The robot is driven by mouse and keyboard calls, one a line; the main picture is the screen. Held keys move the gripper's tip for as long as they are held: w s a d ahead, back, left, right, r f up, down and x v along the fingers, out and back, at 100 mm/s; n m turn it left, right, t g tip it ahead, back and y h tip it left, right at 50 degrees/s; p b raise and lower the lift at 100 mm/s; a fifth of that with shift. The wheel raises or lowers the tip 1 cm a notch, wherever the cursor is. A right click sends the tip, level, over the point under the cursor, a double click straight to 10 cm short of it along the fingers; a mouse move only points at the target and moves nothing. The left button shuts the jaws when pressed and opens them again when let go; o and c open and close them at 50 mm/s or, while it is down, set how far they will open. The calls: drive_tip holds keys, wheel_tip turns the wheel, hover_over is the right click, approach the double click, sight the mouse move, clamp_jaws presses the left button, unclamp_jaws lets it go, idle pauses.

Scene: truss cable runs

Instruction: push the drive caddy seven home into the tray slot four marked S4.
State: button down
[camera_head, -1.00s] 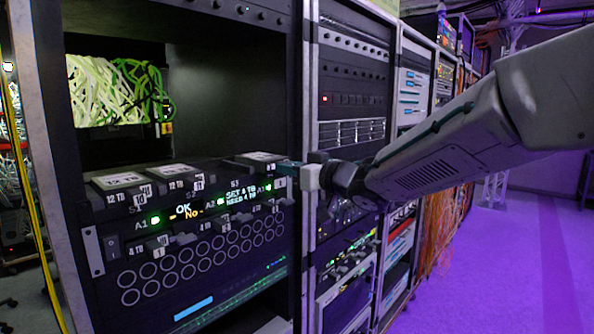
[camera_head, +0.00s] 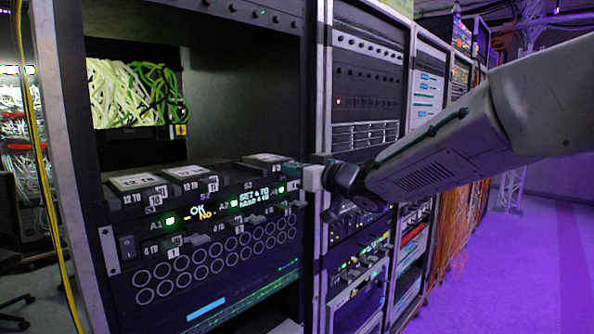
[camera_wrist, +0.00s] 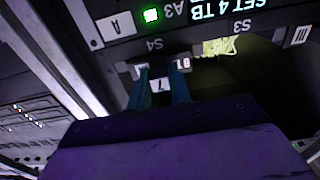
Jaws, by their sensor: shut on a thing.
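In the wrist view, which is upside down, the caddy marked 7 (camera_wrist: 162,85) sits between the two teal fingers of my gripper (camera_wrist: 161,82). My gripper is shut on it. The caddy lies right by the S4 label (camera_wrist: 154,44), in line with that slot. Its body is mostly hidden by the fingers, and I cannot tell how deep it is in. In the head view my gripper (camera_head: 298,172) is at the right end of the tray front (camera_head: 215,205), and it hides the caddy and S4 there.
Several caddies, such as the one marked 10 (camera_head: 140,182), lie on top of the tray. The S3 label (camera_wrist: 241,27) is beside S4, with a dark opening and pale green cables near it. A rack post (camera_head: 322,90) stands close to my gripper. Purple floor (camera_head: 500,270) at right is clear.

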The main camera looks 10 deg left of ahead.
drive_tip(key=shift+w+a, duration=0.15)
drive_tip(key=shift+a, duration=0.05)
drive_tip(key=shift+w+a, duration=0.1)
drive_tip(key=c, duration=1.2)
unclamp_jaws()
drive_tip(key=v, duration=0.7)
drive_tip(key=shift+s+d, duration=0.25)
drive_tip(key=shift+d, duration=0.05)
